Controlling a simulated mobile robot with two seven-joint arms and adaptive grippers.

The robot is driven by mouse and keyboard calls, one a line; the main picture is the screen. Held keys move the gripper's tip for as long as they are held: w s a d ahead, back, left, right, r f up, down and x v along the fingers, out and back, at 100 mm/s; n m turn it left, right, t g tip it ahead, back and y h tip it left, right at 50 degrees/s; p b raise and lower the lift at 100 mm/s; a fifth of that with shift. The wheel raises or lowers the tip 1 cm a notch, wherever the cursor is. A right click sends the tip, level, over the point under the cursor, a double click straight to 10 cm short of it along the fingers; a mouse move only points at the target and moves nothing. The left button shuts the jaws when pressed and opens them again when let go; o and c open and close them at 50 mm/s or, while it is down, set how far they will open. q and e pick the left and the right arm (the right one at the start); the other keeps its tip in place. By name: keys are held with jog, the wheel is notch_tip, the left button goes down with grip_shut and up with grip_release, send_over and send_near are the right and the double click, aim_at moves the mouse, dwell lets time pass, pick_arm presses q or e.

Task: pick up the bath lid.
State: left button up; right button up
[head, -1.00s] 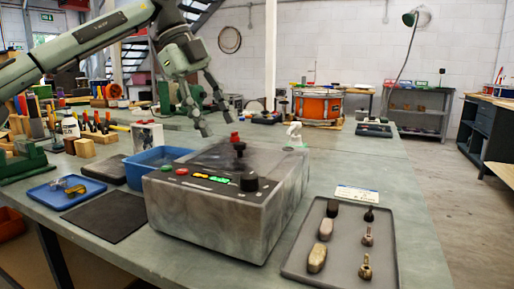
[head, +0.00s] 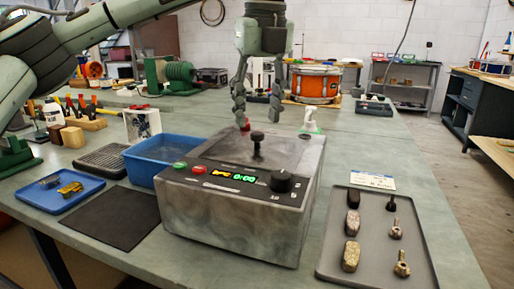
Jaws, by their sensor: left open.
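The bath (head: 235,222) is a grey box with a control panel on its front slope, standing mid-bench. Its dark grey lid (head: 223,148) lies on top, with a black upright knob (head: 257,145) in the middle. My left gripper (head: 259,120) points down over the back of the lid, fingers apart and nothing between them. The fingertips appear above the knob, without visible contact; the exact gap is hard to judge. A small red part (head: 244,127) shows by its left fingertip, at the back of the bath. My right gripper is not in view.
A blue tub (head: 146,173) stands left of the bath, with a dark mat (head: 115,217) in front of it. A grey tray (head: 375,262) of small metal parts lies right. A small white bottle (head: 310,121) stands behind the bath.

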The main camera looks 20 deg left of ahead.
aim_at(257, 133)
pick_arm(q)
jog(key=shift+w+a+f, duration=0.1)
jog(key=shift+w+f, duration=0.05)
jog(key=shift+f, duration=1.75)
grip_shut()
